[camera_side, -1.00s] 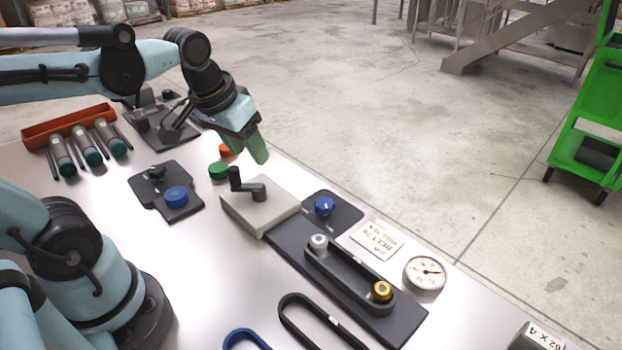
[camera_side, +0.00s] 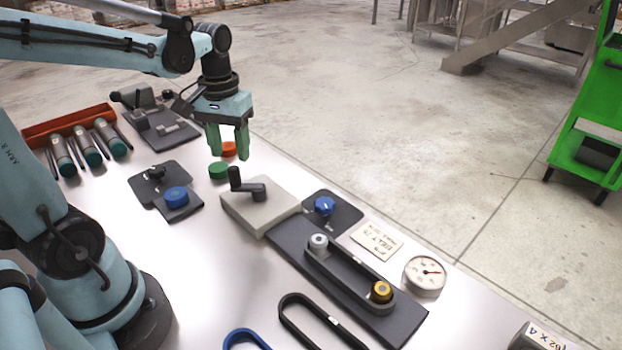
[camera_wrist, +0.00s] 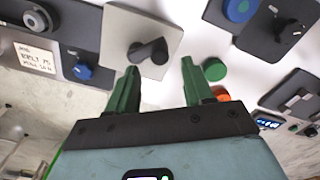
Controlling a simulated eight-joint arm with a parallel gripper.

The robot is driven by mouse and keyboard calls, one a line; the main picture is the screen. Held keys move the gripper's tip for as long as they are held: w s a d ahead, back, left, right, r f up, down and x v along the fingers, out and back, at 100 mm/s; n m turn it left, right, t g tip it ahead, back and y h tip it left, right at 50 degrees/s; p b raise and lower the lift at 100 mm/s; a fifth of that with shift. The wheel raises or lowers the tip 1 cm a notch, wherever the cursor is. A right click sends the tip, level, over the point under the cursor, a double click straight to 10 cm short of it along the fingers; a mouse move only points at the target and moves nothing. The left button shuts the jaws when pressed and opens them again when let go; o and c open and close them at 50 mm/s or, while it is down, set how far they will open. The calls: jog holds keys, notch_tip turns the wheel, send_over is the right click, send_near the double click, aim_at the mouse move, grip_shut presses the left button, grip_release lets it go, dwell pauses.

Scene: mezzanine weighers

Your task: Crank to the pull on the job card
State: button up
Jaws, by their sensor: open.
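The crank (camera_side: 247,187) is a dark handle with an upright grip on a pale grey block (camera_side: 260,211), mid-table. It also shows in the wrist view (camera_wrist: 151,51), ahead of the fingers. My gripper (camera_side: 229,152) has green fingers, spread apart and empty, above and behind the crank near the green and orange buttons. The job card (camera_side: 377,242) lies right of the crank; it seems to read BELT 75, with a smaller line I cannot read surely. A black belt (camera_side: 347,267) runs around a silver pulley and a gold pulley.
A blue knob (camera_side: 324,206) stands beside the belt rail. Green (camera_side: 218,171) and orange (camera_side: 229,149) buttons sit behind the crank. A blue button (camera_side: 176,197) is on a dark plate to the left. Loose belts (camera_side: 318,318) lie in front.

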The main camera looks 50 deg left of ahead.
aim_at(233, 167)
jog(key=shift+f, duration=2.95)
jog(key=shift+c, duration=0.4)
grip_shut()
